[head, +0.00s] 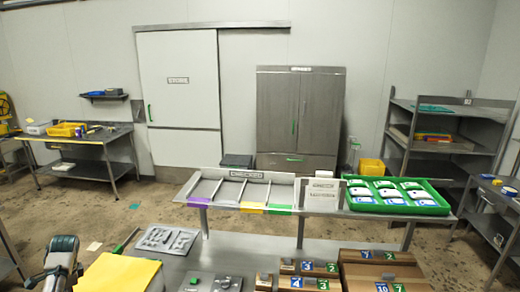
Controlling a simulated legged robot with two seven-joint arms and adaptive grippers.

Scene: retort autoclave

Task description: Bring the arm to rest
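My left gripper (60,264) shows at the bottom left edge, cut off by the frame. It is grey and dark, beside a yellow sheet-like surface (120,273) on the bench. I cannot make out whether its fingers are apart, and I see nothing clearly held in it. My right arm and gripper are not in view.
The steel bench (250,247) bears a grey moulded tray (167,240), small metal parts and cardboard boxes (385,270) with numbered labels. A raised shelf behind holds a divided bin (240,190) and a green tray (397,196) of white packs. Side tables stand beyond open floor.

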